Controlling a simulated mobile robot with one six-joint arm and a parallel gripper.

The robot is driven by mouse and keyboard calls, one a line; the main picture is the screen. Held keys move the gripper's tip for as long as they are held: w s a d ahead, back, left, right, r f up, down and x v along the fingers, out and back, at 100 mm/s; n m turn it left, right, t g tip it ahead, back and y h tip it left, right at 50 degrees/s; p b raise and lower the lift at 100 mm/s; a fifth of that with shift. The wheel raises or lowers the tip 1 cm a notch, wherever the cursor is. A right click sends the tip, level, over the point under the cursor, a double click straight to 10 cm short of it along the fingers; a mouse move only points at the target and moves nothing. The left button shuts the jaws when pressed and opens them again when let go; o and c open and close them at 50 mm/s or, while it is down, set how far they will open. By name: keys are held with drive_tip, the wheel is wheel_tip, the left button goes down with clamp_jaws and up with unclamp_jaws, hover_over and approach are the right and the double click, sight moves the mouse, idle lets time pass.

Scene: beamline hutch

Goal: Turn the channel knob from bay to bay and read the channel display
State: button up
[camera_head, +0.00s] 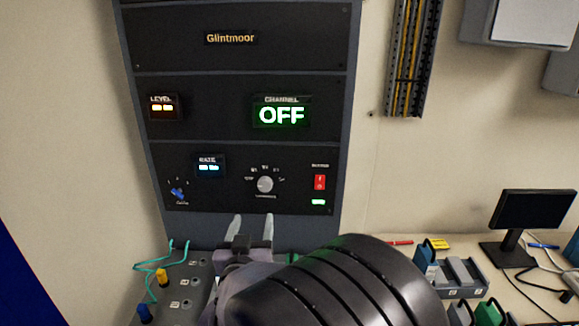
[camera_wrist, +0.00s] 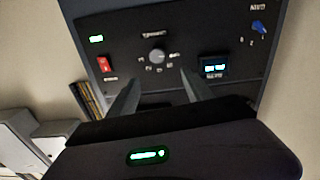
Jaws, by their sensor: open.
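The channel display (camera_head: 282,115) on the black rack panel reads OFF in green. Below it is a round grey knob (camera_head: 265,184) with tick labels around it, too small to read surely; it also shows in the wrist view (camera_wrist: 157,56). My gripper (camera_head: 252,230) is open and empty, its two pale fingers pointing up toward the panel, below the knob and apart from it. In the wrist view my gripper's fingers (camera_wrist: 155,92) stand spread on either side below the knob. The knob's pointer direction is not clear.
Beside the knob are a red switch (camera_head: 320,182), a blue knob (camera_head: 178,193) and a lit rate display (camera_head: 209,167). A lit level display (camera_head: 163,107) is higher left. A grey box with teal cables (camera_head: 178,285) stands lower left. A monitor (camera_head: 532,215) stands right.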

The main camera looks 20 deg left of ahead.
sight(264, 186)
drive_tip(key=x, duration=1)
drive_tip(key=d+x, duration=0.1)
drive_tip(key=x, duration=0.5)
drive_tip(key=shift+w+r+b, duration=0.1)
drive_tip(key=shift+w+b, duration=0.05)
drive_tip(key=shift+b, duration=0.2)
drive_tip(key=shift+a, duration=0.1)
clamp_jaws()
